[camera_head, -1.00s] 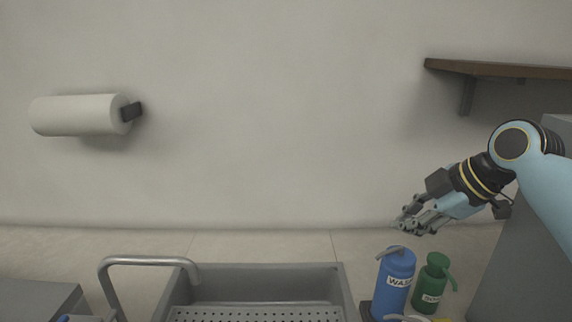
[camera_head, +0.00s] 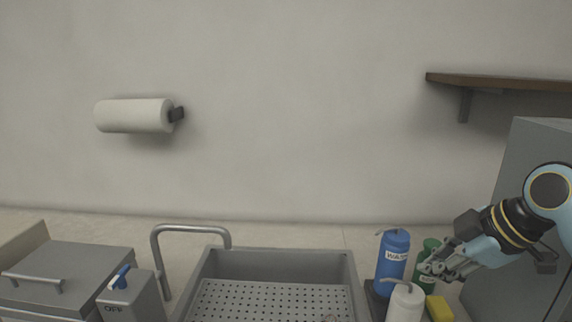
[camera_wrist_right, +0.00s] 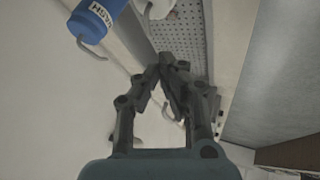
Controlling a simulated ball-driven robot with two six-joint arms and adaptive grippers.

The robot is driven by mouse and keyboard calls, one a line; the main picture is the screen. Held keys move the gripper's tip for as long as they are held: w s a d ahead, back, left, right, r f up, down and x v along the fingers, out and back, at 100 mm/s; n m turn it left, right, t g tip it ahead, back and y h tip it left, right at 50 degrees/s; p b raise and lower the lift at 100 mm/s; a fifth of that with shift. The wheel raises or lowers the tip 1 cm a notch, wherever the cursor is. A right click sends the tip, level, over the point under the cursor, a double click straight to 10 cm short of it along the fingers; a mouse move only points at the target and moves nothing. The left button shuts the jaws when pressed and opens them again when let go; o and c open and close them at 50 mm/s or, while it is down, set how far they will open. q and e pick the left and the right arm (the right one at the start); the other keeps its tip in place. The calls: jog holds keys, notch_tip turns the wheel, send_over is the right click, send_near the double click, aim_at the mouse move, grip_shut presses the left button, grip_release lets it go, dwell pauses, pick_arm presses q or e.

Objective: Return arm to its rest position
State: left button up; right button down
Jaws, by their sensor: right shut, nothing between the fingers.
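My right gripper (camera_head: 436,268) is shut and empty at the right of the head view. It hangs in front of the green bottle (camera_head: 430,246) and hides part of it. In the right wrist view the two fingers of the right gripper (camera_wrist_right: 170,68) come together at their tips with nothing between them. My left gripper is in neither view.
A blue bottle (camera_head: 393,262), a white bottle (camera_head: 405,303) and a yellow block (camera_head: 439,308) stand by the sink (camera_head: 280,262). A tall grey cabinet (camera_head: 522,185) is at right, below a wooden shelf (camera_head: 500,82). A grey machine (camera_head: 75,275) stands at left.

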jog(key=s+d+f+m+g+h, duration=0.1)
jog(key=s+f+m+h, duration=0.1)
jog(key=s+m, duration=0.8)
jog(key=s+d+f+m+g+h, duration=0.1)
jog(key=s+f+m+h, duration=0.15)
jog(key=s, duration=1.45)
notch_tip(320, 180, down, 40)
jog(key=s+d+m+g+b, duration=0.1)
jog(key=s+d+m+b, duration=0.15)
jog(key=b, duration=1.05)
pick_arm(q)
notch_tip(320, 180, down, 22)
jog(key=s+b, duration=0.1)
jog(key=b, duration=0.7)
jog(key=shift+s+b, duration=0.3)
jog(key=shift+b, duration=0.1)
pick_arm(e)
jog(key=s+f, duration=0.9)
jog(key=f, duration=0.3)
jog(key=s+d+f+g, duration=0.1)
jog(key=s+f, duration=0.8)
jog(key=f, duration=0.3)
jog(key=shift+n+g, duration=0.3)
jog(key=shift+n, duration=0.1)
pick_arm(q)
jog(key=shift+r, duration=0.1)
pick_arm(e)
jog(key=shift+s+d, duration=0.1)
jog(key=shift+d, duration=0.05)
